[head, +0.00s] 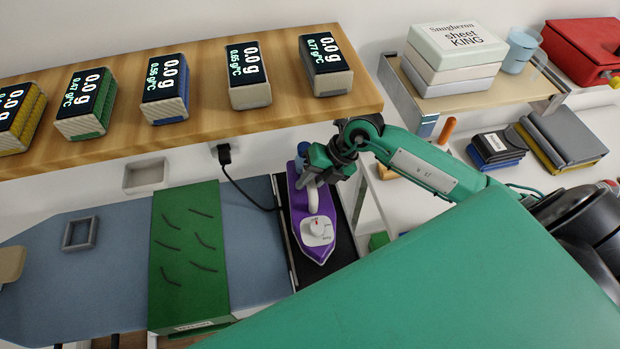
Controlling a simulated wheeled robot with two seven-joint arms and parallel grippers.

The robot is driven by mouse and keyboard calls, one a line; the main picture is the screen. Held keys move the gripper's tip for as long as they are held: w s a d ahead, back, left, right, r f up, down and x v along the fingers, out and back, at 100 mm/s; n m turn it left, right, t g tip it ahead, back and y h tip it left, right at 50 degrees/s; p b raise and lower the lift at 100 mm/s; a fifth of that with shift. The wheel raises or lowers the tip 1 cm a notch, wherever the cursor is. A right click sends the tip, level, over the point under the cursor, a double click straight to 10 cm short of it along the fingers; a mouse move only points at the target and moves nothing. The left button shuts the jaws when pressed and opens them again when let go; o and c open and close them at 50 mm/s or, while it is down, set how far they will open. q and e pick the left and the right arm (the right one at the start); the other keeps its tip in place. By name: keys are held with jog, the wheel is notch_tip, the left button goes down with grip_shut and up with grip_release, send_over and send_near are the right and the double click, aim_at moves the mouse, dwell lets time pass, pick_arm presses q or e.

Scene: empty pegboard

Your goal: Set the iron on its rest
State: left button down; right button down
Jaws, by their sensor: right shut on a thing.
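A purple iron (318,240) with a white handle and a white dial sits over a dark, flat rest (343,238) at the right end of the blue ironing board (252,240). Its tip points toward the bottom of the picture. I cannot tell whether its sole touches the rest. My right gripper (309,180), on the green arm, is shut on the iron's handle near its back end. The gripper hides part of the handle and the iron's rear. My left gripper is not in view.
A black cord runs from the iron to a wall plug (224,154). A wooden shelf (200,60) with several display boxes hangs behind. My green arm covers the lower right.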

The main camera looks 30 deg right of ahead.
jog(key=shift+w+f, duration=0.1)
jog(key=shift+f, duration=0.4)
jog(key=c, duration=1.2)
grip_release()
